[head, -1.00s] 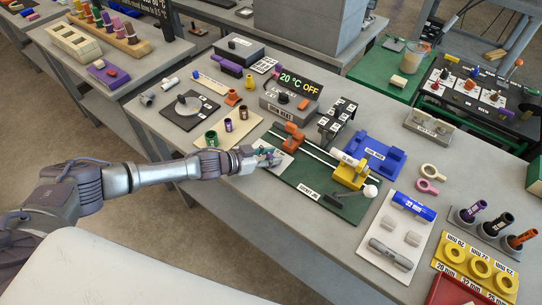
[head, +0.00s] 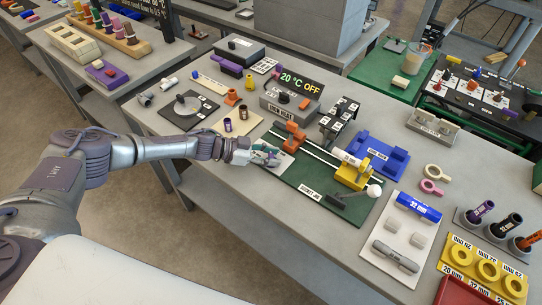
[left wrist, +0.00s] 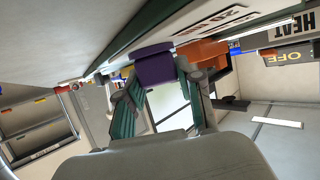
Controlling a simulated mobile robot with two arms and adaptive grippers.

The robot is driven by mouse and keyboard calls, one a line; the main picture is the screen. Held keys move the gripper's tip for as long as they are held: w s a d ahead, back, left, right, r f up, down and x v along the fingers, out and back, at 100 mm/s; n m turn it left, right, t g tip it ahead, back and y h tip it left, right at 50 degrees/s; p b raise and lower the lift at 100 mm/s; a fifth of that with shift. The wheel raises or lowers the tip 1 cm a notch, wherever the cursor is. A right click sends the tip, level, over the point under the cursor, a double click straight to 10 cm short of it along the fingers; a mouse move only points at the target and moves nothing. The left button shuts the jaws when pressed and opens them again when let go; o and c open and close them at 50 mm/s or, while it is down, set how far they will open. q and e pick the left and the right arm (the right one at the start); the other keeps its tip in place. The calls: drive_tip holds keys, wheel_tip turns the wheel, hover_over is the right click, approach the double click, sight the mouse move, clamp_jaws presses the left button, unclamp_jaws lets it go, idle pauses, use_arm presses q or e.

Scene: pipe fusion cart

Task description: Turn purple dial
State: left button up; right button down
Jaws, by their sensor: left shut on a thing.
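The purple dial (left wrist: 155,66) shows in the left wrist view as a purple block between the green fingers of my left gripper (left wrist: 158,92). The fingers are closed about it. In the head view my left gripper (head: 268,156) is low over a pale plate (head: 284,162) at the near left end of the green socket jig, and it hides the dial there. The dial's pointer and setting cannot be read. My right gripper does not show.
Right of my left gripper is the green jig base (head: 318,197) with an orange clamp (head: 294,133), a yellow clamp (head: 351,175) and a white-knobbed lever (head: 374,191). The iron heat box (head: 288,108) stands behind. Small fittings (head: 228,125) stand near my forearm.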

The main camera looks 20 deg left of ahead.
use_arm(q)
drive_tip(key=o, duration=1.2)
drive_tip(key=shift+c, duration=0.2)
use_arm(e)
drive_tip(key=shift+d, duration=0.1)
use_arm(q)
drive_tip(key=v, duration=1.2)
drive_tip(key=shift+a+f, duration=0.1)
